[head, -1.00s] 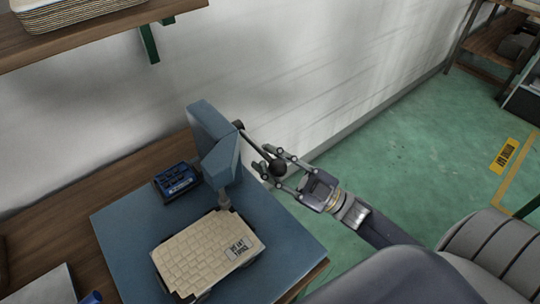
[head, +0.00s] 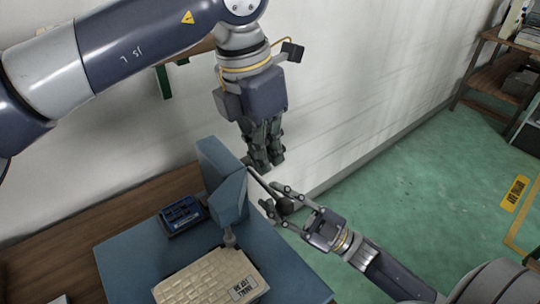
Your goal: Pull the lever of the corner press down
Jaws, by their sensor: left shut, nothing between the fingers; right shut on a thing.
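The corner press (head: 226,186) is a blue-grey block standing at the back of a blue base plate (head: 125,262). Its dark lever (head: 263,184) slopes down to the right from the top of the press to a black ball knob (head: 285,206). My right gripper (head: 272,203) is shut on the knob, with its fingers on either side of it. My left gripper (head: 262,164) hangs fingers down, shut and empty, beside the press head and close to the lever's upper end. I cannot tell whether it touches the lever. A cream textured panel (head: 200,280) lies under the press ram.
The white wall (head: 340,90) is close behind. Green floor (head: 420,190) is open to the right, with a shelf (head: 490,75) at the far right.

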